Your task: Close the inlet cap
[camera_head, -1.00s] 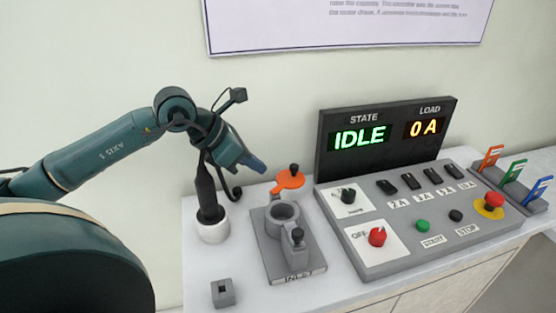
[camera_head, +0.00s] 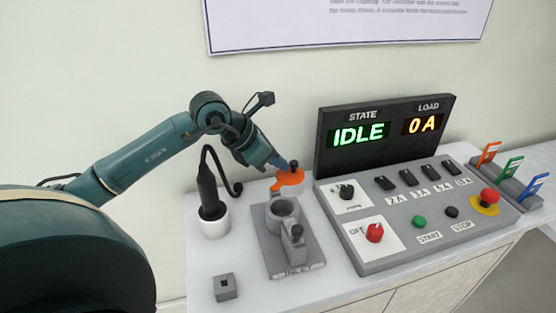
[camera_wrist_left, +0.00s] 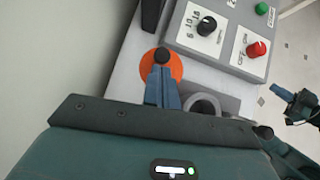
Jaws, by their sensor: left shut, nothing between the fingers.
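The inlet is a grey block (camera_head: 290,255) with an upright round collar (camera_head: 281,210) and a clamp with a black knob at its front. Its collar's open top is uncovered. The orange cap (camera_head: 291,179) with a black knob (camera_head: 294,164) stands open behind the collar. My left gripper (camera_head: 279,165) is shut and empty, its fingertips just left of the knob. In the left wrist view, the blue fingers (camera_wrist_left: 163,85) reach over the orange cap (camera_wrist_left: 174,66) right up to its knob (camera_wrist_left: 162,55); contact is unclear. Part of my right gripper (camera_wrist_left: 283,94) shows at the right edge there.
The control panel (camera_head: 400,225) with switches and knobs stands right of the inlet, its display (camera_head: 385,135) reading IDLE and 0 A. A black tool in a white cup (camera_head: 214,226) stands to the left. A small grey block (camera_head: 226,288) lies in front.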

